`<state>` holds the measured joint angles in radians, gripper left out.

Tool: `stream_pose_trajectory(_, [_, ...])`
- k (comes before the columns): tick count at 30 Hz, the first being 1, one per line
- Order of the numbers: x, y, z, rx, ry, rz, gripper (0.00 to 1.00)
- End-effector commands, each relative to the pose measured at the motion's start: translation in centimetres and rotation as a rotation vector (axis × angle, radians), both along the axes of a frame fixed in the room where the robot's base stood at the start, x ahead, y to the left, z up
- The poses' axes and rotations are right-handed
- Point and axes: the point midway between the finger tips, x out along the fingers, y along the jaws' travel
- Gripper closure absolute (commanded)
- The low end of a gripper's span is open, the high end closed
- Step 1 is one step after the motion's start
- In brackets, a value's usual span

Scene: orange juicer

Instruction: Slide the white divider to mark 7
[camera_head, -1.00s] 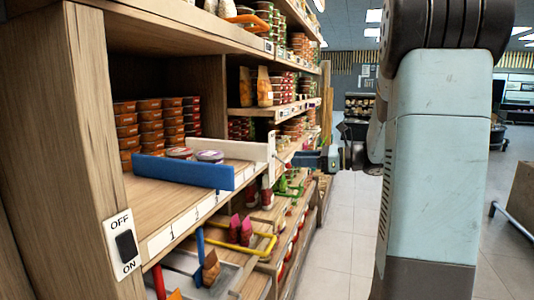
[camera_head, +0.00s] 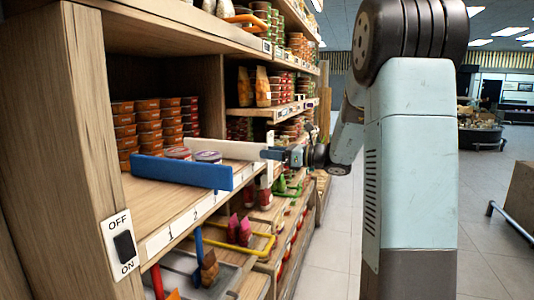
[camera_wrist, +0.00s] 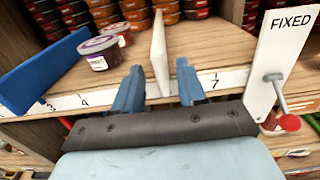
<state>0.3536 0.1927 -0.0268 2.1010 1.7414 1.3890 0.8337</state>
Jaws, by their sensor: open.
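The white divider (camera_wrist: 159,55) stands upright on the wooden shelf, its front end between marks 4 and 7. It also shows in the head view (camera_head: 225,148). Mark 7 (camera_wrist: 214,84) is on the white front strip, right of the divider. My gripper (camera_wrist: 158,68) is open, with one blue finger on each side of the divider and visible gaps between. In the head view my gripper (camera_head: 277,154) is at the divider's front end. The fingers hide part of the strip, so marks 5 and 6 do not show.
A blue divider (camera_wrist: 42,70) stands to the left. Two lidded tubs (camera_wrist: 99,51) sit between the dividers. A white panel marked FIXED (camera_wrist: 283,50) with a red-tipped peg (camera_wrist: 288,121) stands right of mark 7. Stacked tubs (camera_head: 150,125) fill the back.

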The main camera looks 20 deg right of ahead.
Motion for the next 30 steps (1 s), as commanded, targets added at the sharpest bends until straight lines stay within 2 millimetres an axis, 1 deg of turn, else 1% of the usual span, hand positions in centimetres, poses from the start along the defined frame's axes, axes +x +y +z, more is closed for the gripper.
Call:
stream_pose_trajectory(3, [0.8, 1.1, 0.0, -0.001, 0.0, 0.001, 0.6])
stream_pose_trajectory(6, [1.2, 1.7, 0.0, -0.001, -0.001, 0.001, 0.6])
stream_pose_trajectory(17, [1.4, 2.0, 0.0, -0.001, 0.0, 0.0, 0.6])
stream_pose_trajectory(30, [1.4, 2.0, 0.0, -0.001, 0.0, 0.001, 1.0])
